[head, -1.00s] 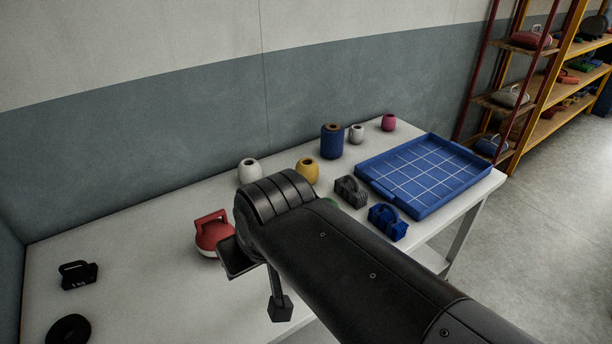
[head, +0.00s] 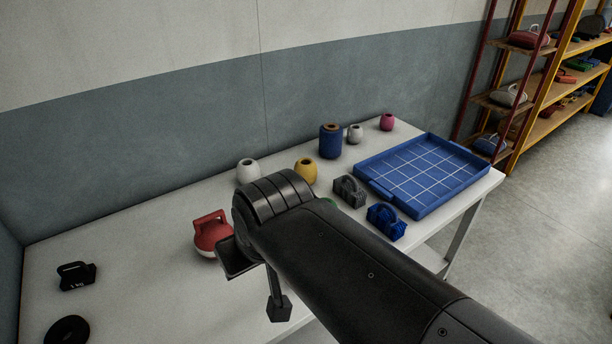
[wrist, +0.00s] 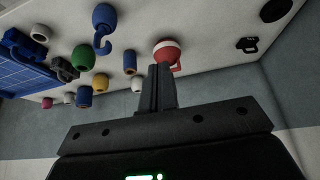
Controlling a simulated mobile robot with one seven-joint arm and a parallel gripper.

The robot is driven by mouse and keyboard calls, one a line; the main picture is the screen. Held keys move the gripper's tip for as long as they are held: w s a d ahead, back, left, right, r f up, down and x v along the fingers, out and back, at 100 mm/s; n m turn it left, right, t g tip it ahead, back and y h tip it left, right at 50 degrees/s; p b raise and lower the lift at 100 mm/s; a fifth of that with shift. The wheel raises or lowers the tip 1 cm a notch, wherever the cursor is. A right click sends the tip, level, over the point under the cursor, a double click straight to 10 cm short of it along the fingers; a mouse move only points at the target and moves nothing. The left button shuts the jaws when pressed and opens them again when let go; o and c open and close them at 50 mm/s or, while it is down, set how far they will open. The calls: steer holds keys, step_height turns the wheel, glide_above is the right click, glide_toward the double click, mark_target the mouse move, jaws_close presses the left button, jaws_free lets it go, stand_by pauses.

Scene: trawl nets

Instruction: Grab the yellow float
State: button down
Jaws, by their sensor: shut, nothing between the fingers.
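The yellow float (head: 306,170) is a small rounded pot shape with a dark hole in its top. It stands on the white table (head: 150,238), just beyond my arm in the head view. In the wrist view the yellow float (wrist: 100,82) shows left of my fingers, among other floats. My gripper (wrist: 160,70) is shut and empty, its fingers together. In the wrist picture its tips overlap the lower edge of a red and white float (wrist: 166,50); I cannot tell the gap. My gripper is apart from the yellow float.
A white float (head: 248,170), a blue float (head: 331,141) and a mostly hidden green one (wrist: 83,57) stand near the yellow float. A blue gridded tray (head: 425,210) lies to the right, with grey (head: 349,191) and blue (head: 386,221) handled blocks before it. The table's left middle is clear.

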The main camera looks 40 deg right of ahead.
jaws_free()
stand_by(1.0)
steer(key=w+d+r+m+h, duration=0.1)
steer(key=w+d, duration=0.2)
steer(key=w, duration=0.4)
steer(key=w+d+r, duration=0.2)
steer(key=w, duration=0.5)
steer(key=m+h, duration=0.1)
steer(key=m, duration=0.2)
glide_above(308, 165)
steer(key=s+a, duration=0.1)
steer(key=s, duration=0.2)
step_height(308, 165, down, 22)
steer(key=shift+m, duration=0.3)
steer(key=x, duration=0.4)
steer(key=shift+w+f, duration=0.2)
steer(key=shift+w, duration=0.05)
steer(key=shift+x, duration=3.1)
